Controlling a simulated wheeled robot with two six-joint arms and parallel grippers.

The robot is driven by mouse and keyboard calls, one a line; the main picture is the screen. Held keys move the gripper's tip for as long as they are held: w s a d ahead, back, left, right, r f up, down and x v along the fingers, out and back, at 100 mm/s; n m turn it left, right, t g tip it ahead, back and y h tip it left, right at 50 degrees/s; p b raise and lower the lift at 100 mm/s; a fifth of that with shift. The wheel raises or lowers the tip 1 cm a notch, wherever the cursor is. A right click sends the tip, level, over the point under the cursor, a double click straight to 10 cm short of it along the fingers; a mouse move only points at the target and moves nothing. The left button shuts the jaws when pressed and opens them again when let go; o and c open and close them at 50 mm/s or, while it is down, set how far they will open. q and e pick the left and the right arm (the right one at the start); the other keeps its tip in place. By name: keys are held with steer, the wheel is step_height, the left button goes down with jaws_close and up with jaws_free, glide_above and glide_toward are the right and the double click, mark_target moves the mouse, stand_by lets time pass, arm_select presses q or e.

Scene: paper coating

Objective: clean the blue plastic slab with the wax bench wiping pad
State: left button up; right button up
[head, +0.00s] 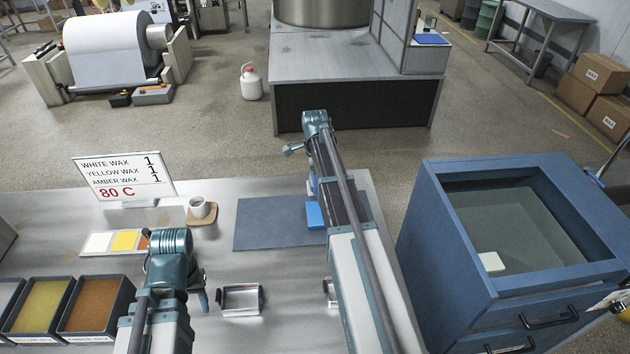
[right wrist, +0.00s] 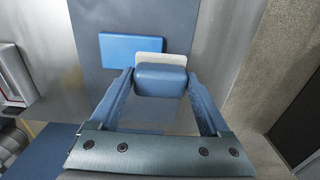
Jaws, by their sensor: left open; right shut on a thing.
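The blue plastic slab (head: 315,216) lies on the blue-grey mat (head: 265,225), partly hidden by my right arm in the head view. In the right wrist view the slab (right wrist: 125,50) lies flat, left of and beyond the pad. My right gripper (right wrist: 160,82) is shut on the wiping pad (right wrist: 160,80), which has a blue grip and a pale underside. The pad overlaps the slab's near right corner in this view; I cannot tell whether they touch. In the head view the pad is hidden. My left gripper (head: 204,300) is open and empty above the table.
A metal tray (head: 240,300) stands in front of the mat. A blue cabinet (head: 432,235) with an open top stands right of the table.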

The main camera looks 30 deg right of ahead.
steer(key=shift+r, duration=0.1)
step_height(320, 180, up, 3)
steer(key=p, duration=0.3)
steer(key=shift+r, duration=0.15)
stand_by(0.4)
